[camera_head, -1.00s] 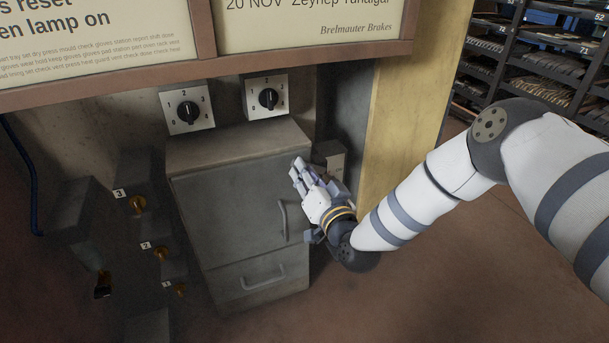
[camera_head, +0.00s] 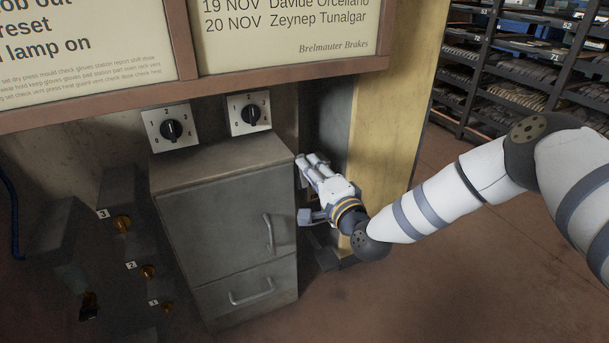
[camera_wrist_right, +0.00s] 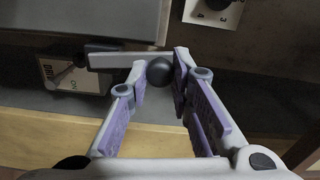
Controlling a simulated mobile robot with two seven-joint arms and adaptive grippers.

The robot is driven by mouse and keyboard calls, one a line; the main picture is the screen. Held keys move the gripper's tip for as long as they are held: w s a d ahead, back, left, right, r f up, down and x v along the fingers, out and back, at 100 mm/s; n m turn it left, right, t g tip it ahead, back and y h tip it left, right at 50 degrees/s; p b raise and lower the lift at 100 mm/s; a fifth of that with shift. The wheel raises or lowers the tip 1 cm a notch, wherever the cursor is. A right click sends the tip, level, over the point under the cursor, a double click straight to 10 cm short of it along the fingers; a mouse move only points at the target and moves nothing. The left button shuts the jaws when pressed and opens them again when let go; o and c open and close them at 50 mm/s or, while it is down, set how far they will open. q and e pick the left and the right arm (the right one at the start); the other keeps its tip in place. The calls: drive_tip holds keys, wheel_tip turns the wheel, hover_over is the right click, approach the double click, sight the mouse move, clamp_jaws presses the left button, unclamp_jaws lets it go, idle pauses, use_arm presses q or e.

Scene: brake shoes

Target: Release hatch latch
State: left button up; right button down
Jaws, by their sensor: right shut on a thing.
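My right gripper (camera_head: 312,162) is at the right side of the grey cabinet (camera_head: 225,230), beside the wooden post. In the right wrist view, its two fingers (camera_wrist_right: 160,78) are closed around a dark ball knob (camera_wrist_right: 159,70). The knob sits at the end of a pale bar (camera_wrist_right: 118,59) that runs left to a small box with an ON label (camera_wrist_right: 75,80). I cannot tell from the label whether this lever is the hatch latch. My left gripper is not in view.
The cabinet has a door handle (camera_head: 269,233) and a drawer handle (camera_head: 252,292). Two numbered dials (camera_head: 172,130) sit above it. Brass-coloured knobs (camera_head: 122,224) stand at the left. The yellowish post (camera_head: 395,130) is close to my right gripper. Shelves (camera_head: 520,70) stand behind, with open floor before them.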

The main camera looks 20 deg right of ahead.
drive_tip(key=shift+d+m+b, duration=0.3)
drive_tip(key=shift+d+m, duration=0.45)
drive_tip(key=shift+m, duration=0.45)
drive_tip(key=c, duration=1.4)
unclamp_jaws()
drive_tip(key=shift+d, duration=0.1)
drive_tip(key=shift+c, duration=0.2)
drive_tip(key=s, duration=1.2)
drive_tip(key=shift+d, duration=0.15)
